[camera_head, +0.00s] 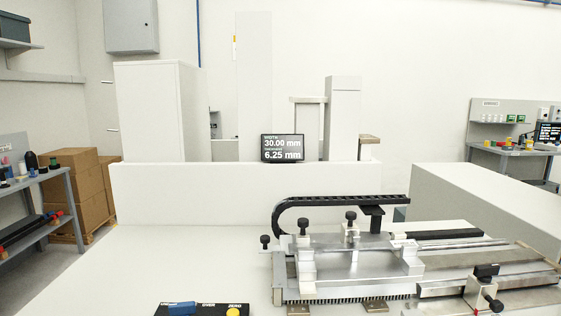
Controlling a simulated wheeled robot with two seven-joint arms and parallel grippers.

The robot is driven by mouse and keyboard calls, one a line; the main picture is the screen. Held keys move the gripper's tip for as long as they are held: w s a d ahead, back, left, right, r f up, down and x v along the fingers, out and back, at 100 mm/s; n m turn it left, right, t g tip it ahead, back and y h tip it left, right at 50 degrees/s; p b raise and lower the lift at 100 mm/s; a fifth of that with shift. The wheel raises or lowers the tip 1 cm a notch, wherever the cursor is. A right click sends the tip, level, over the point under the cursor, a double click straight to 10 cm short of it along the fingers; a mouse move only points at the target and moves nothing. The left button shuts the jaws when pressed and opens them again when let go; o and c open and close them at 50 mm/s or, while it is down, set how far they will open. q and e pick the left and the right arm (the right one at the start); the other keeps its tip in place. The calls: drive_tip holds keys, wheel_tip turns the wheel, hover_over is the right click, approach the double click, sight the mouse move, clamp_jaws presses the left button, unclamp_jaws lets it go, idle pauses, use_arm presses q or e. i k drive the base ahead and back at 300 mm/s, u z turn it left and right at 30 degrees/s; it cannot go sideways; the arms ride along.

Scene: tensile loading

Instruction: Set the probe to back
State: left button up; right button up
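A metal measuring fixture (345,268) stands on the white table at the lower right. It has several black knobs on top and a black cable chain (340,201) curving over its back. A clamp block (481,285) with black knobs sits at its right front. I cannot tell for sure which part is the probe. A small black display (282,148) behind the table reads 30.00 mm and 6.25 mm. A black control panel (205,309) with a blue part and a yellow button is cut off by the bottom edge. Neither gripper is in view.
The white table (190,260) is clear left of the fixture. A low white wall (190,190) closes its back. A white block (500,195) stands at right. Shelves and brown boxes (78,190) are at far left, and a workbench (515,150) at far right.

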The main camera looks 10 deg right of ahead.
sight(349, 231)
drive_tip(key=k, duration=0.5)
drive_tip(key=z, duration=1.5)
drive_tip(key=i, duration=1.1)
drive_tip(key=u, duration=2.3)
